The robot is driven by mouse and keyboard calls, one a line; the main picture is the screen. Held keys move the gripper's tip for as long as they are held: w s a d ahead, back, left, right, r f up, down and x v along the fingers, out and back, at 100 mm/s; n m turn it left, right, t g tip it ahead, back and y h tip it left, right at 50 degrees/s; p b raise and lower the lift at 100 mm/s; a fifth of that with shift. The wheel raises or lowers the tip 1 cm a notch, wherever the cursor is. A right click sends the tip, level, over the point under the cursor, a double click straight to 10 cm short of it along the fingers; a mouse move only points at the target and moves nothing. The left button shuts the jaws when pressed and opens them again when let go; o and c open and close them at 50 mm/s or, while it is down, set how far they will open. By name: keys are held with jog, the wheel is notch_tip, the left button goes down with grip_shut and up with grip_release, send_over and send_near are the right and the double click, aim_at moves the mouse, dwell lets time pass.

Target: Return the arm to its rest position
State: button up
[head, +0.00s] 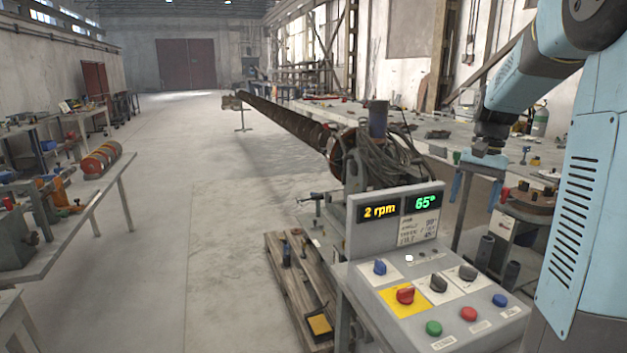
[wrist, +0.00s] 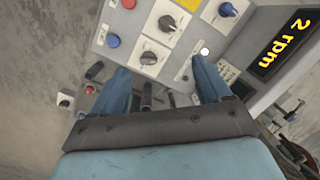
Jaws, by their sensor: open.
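My gripper (head: 475,190) hangs from my blue arm at the right of the head view, fingers down, above and right of the grey control box (head: 360,287). In the wrist view the two blue fingers of my gripper (wrist: 161,80) are spread apart with nothing between them. In the wrist view, black knobs (wrist: 167,24) and a blue knob (wrist: 113,41) lie beyond the fingers.
A long dark auger (head: 280,120) runs back from the positioner with its cables (head: 385,155). A cluttered bench (head: 440,140) stands at the right behind my gripper. A wooden pallet (head: 300,285) lies left of the box. The floor (head: 205,190) at centre left is clear.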

jog(key=s+a+r+n+t, duration=0.1)
jog(key=s+a+n+t, duration=0.1)
jog(key=s+a, duration=0.2)
jog(key=s+a+n+t+h, duration=0.1)
jog(key=s+a, duration=0.4)
jog(key=s, duration=0.6)
jog(key=s+a+r+n+t, duration=0.1)
jog(key=s+a+n+t, duration=0.2)
jog(key=s, duration=0.5)
jog(key=shift+a+r+t+h, duration=0.3)
jog(key=shift+a, duration=0.5)
jog(key=shift+w, duration=0.1)
dwell(1.0)
